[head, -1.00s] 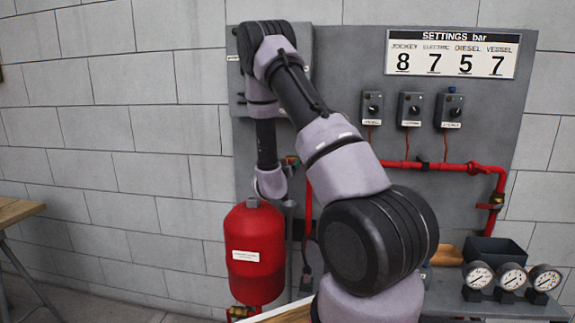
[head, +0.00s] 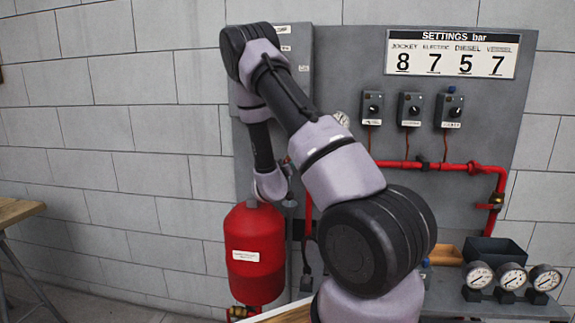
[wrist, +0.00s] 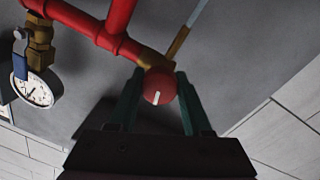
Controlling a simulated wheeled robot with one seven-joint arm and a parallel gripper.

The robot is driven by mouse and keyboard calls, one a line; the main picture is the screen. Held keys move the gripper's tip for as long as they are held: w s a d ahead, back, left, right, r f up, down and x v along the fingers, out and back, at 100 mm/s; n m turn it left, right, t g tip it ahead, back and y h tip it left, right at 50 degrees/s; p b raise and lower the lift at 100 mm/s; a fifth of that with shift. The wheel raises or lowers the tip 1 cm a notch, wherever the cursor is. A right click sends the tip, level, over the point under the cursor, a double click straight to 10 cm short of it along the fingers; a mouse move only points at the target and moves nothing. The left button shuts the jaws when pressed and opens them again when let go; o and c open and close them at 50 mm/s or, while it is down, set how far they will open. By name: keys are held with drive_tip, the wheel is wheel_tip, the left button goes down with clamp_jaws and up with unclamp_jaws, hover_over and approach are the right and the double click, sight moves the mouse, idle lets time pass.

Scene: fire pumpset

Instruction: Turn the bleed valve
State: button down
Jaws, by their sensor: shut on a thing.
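In the wrist view a round red knob (wrist: 160,83) with a white mark sits at the end of a brass fitting on the red pipe; it looks like the bleed valve. The white mark runs nearly up and down in the picture. My gripper (wrist: 158,88) has its two dark green fingers on either side of the knob, shut on it. In the head view my arm hides the valve, and the fingers cannot be made out there.
Red pipe (wrist: 82,20) runs above. A red tank (head: 255,254) stands below my wrist. Three gauges (head: 511,277) and a black bin (head: 494,250) are at right.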

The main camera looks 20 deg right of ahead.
drive_tip(key=n, duration=0.4)
drive_tip(key=shift+a, duration=0.1)
drive_tip(key=n, duration=0.4)
drive_tip(key=shift+n+t, duration=0.3)
drive_tip(key=shift+n, duration=0.1)
drive_tip(key=n, duration=0.3)
drive_tip(key=shift+f+n, duration=0.1)
drive_tip(key=shift+n, duration=0.3)
drive_tip(key=shift+n+t+y, duration=0.3)
drive_tip(key=shift+n, duration=1.7)
drive_tip(key=shift+c, duration=1.7)
unclamp_jaws()
